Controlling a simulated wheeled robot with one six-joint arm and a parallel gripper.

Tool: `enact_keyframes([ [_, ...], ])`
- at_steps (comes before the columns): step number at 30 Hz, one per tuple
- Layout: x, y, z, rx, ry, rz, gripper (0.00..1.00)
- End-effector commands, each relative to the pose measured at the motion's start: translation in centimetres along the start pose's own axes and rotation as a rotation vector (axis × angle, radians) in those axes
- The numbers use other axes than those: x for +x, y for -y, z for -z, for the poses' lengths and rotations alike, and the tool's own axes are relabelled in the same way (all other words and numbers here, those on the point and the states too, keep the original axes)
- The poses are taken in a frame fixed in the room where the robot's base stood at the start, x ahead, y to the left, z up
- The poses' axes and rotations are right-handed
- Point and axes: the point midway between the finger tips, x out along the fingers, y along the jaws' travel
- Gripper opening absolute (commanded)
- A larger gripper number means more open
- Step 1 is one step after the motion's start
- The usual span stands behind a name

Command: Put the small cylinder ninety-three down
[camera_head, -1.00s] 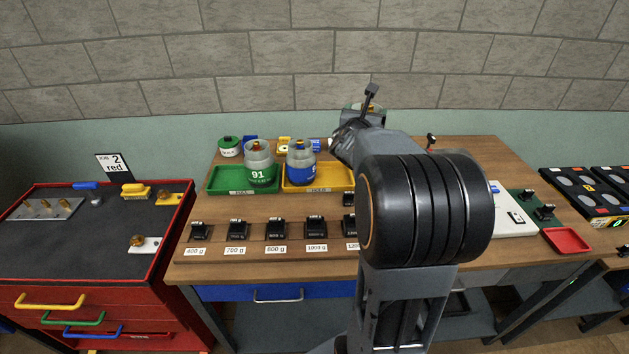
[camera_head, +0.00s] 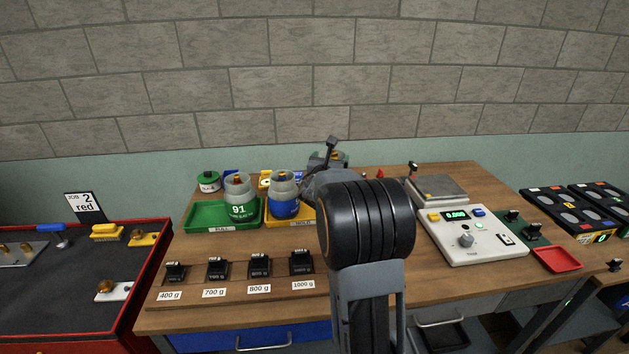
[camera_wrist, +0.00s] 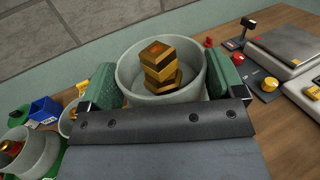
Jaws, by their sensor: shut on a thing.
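My gripper (camera_wrist: 166,84) is shut on a small grey cylinder (camera_wrist: 135,88), with green pads on both sides of its body. The cylinder has an open round collar and a stacked brass valve inside. Its number is not visible. In the head view my gripper (camera_head: 328,162) is behind my arm near the back of the bench, and the held cylinder is mostly hidden. Cylinder 91 (camera_head: 241,211), with a green lower body, stands in the green tray (camera_head: 201,218). A blue-bodied cylinder (camera_head: 285,208) stands in the yellow tray (camera_head: 303,224).
A scale with a steel plate (camera_head: 437,188) stands right of my gripper, with a white control box (camera_head: 468,240) in front. Several black weights (camera_head: 217,267) line the front left. A red dish (camera_head: 556,259) lies at the right. Bare wood (camera_head: 290,240) shows between trays and weights.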

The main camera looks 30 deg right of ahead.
Motion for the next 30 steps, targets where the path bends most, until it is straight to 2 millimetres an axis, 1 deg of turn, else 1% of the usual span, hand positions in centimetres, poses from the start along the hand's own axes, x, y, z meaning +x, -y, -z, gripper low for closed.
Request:
enact_keyframes([
  [1,0.8,-0.9,0.1,-0.001,0.002,-0.002,0.05],
  [4,2.3,-2.4,1.0,0.000,0.003,0.000,0.05],
  [7,3.2,-3.4,3.0,0.000,0.002,0.000,0.05],
  [12,4.4,-4.5,5.0,0.001,0.005,0.001,0.05],
  [16,5.0,-5.1,5.9,0.003,0.006,0.001,0.05],
  [23,5.4,-5.6,6.7,0.002,0.006,0.001,0.05],
  [30,5.5,-5.7,9.2,0.001,0.004,0.001,0.05],
])
